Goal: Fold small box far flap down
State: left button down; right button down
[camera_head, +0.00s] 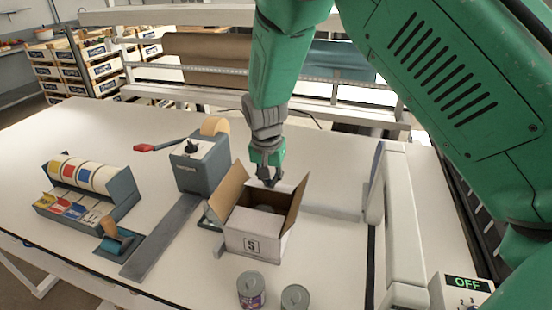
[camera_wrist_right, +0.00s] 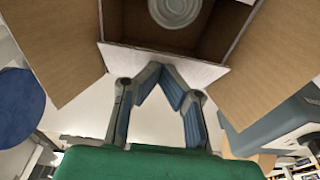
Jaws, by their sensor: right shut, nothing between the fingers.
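The small box (camera_head: 254,242) stands on the table, white outside and brown inside, with a "5" label on its front. Its left flap (camera_head: 229,191) and right flap (camera_head: 297,204) stand up and splay outward. In the right wrist view, a white panel (camera_wrist_right: 190,69) lies along the box's far edge; I cannot tell whether it is the far flap or the wall. A can (camera_wrist_right: 175,8) sits inside the box. My right gripper (camera_head: 270,183) is shut and empty at the far side; its fingertips (camera_wrist_right: 163,68) are close to that panel, contact unclear. My left gripper is out of view.
Two cans (camera_head: 251,290) (camera_head: 295,297) stand in front of the box. A tape dispenser (camera_head: 201,163) is to its left, with a label dispenser (camera_head: 88,190) farther left. A pale upright frame (camera_head: 399,220) stands to the right. The table's back left is clear.

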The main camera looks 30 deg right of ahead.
jog(key=shift+d, duration=0.25)
jog(key=shift+a, duration=0.9)
jog(key=shift+d+f, duration=0.45)
jog(key=shift+d, duration=0.3)
jog(key=shift+a+f+b, duration=0.25)
jog(key=shift+a+b, duration=0.05)
jog(key=shift+a, duration=0.3)
jog(key=shift+d+f, duration=0.3)
jog(key=shift+d, duration=0.2)
jog(key=shift+a+r, duration=0.15)
jog(key=shift+r, duration=0.15)
notch_tip(320, 180, up, 8)
jog(key=shift+r+p, duration=0.15)
jog(key=shift+p, duration=0.15)
jog(key=shift+r, duration=0.15)
